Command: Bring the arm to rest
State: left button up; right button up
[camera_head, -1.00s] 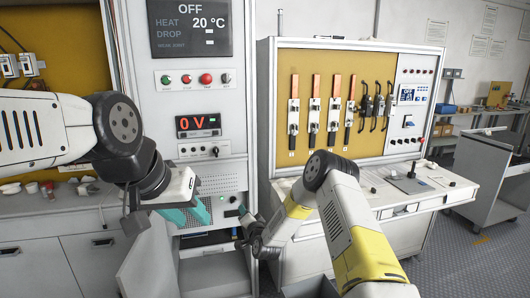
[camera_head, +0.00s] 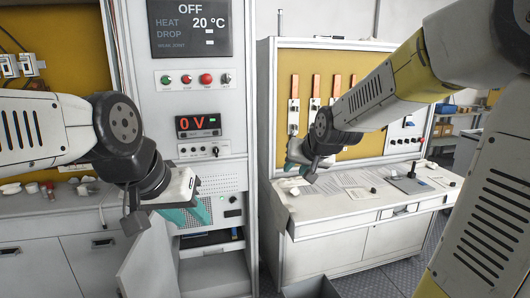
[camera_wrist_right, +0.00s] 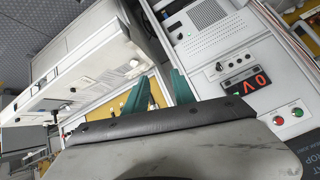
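My right arm reaches in from the right in the head view, with its elbow raised and its right gripper (camera_head: 300,163) in front of the workbench, above its left end. In the right wrist view the two teal fingers of this gripper (camera_wrist_right: 160,88) stand apart with nothing between them. My left arm comes in from the left, and its left gripper (camera_head: 194,212) points down and right in front of the lower part of the test cabinet. Its teal fingers are seen from the side, so its opening is unclear.
The test cabinet (camera_head: 232,140) carries a red "0 V" display (camera_head: 198,125). The workbench (camera_head: 335,222) has a yellow back panel (camera_head: 272,85) with several switches and copper bars, partly hidden by my right arm. An open cabinet door (camera_head: 150,262) stands below my left gripper.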

jog(key=s+d+g, duration=0.1)
jog(key=s+d, duration=0.1)
jog(key=s, duration=1)
jog(key=s+d+g, duration=0.2)
jog(key=s+d, duration=0.1)
jog(key=s, duration=0.8)
jog(key=shift+s+d+r+n+h, duration=0.25)
jog(key=shift+s+r+n+h, duration=0.05)
jog(key=shift+s+r+n, duration=0.1)
